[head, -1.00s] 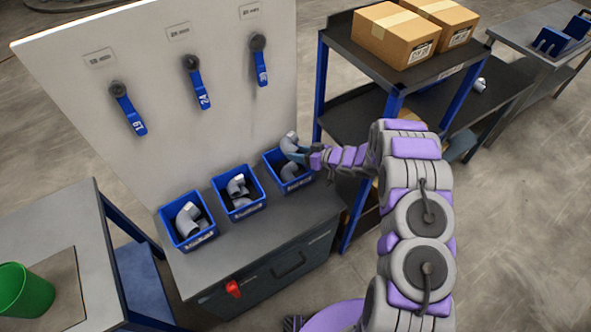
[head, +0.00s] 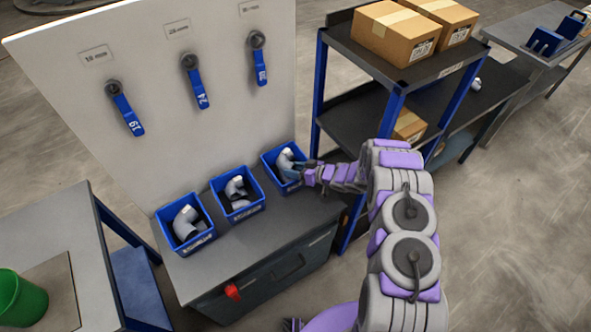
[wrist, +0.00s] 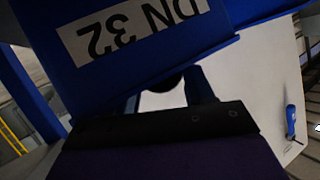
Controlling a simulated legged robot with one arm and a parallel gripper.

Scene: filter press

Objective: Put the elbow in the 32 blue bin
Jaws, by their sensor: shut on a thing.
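The grey pipe elbow (head: 285,158) is held by my gripper (head: 299,170) at the right-hand blue bin (head: 289,188). It is down within the bin's opening; whether it touches the bottom is hidden. My gripper is shut on it, reaching in from the right side. In the wrist view the blue bin (wrist: 55,50) shows an upside-down label (wrist: 140,25) reading DN 32, close in front of my gripper. The elbow cannot be made out clearly in that view.
Two more blue bins, the middle one (head: 240,212) and the left one (head: 190,240), hold grey fittings. Behind stands a white panel (head: 145,150) with blue-handled valves. A dark shelf (head: 360,118) with cardboard boxes (head: 396,32) stands close on the right.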

